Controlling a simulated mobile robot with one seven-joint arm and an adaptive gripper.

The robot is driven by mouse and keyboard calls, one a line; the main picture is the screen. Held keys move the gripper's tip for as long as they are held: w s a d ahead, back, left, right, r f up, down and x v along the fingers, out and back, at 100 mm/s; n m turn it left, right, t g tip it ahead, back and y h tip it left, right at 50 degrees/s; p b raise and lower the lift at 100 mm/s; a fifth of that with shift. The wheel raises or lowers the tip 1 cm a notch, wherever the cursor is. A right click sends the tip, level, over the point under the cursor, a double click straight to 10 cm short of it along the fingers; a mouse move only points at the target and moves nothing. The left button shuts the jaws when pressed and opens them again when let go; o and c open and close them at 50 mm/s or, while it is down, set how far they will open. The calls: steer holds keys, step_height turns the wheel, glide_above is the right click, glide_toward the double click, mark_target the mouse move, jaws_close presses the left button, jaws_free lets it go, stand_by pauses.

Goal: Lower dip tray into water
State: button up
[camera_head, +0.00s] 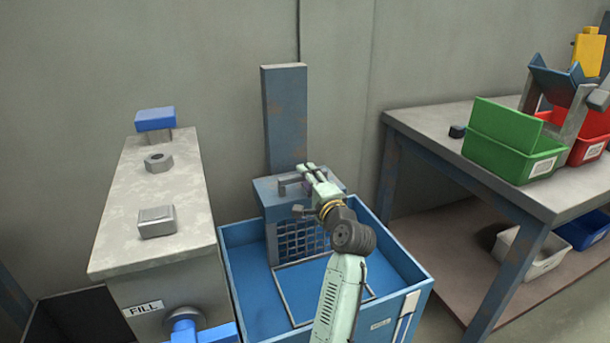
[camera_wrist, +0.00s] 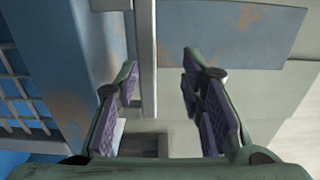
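The dip tray carriage (camera_head: 268,190) is a worn blue block on an upright blue post (camera_head: 286,115), with a wire mesh front (camera_head: 300,243) and a flat wire frame (camera_head: 290,305) below. The carriage stands over the blue tank (camera_head: 240,268); I cannot tell the water level inside. My gripper (camera_head: 312,172) is at the top of the carriage, by its grey handle (camera_head: 288,184). In the wrist view my gripper (camera_wrist: 160,75) is open, with a grey bar (camera_wrist: 146,50) between its fingers, nearer the left one. The fingers are not closed on it.
A grey cabinet (camera_head: 122,225) marked FILL, with a blue valve (camera_head: 190,325) and several blocks on top, stands left of the tank. A workbench (camera_head: 440,140) with a green bin (camera_head: 510,150) and a red bin (camera_head: 590,140) stands right. A wall is behind.

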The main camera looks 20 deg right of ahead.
steer(key=s+p, duration=0.2)
steer(key=s, duration=0.6)
steer(key=shift+s, duration=0.35)
steer(key=shift+d, duration=0.1)
stand_by(0.5)
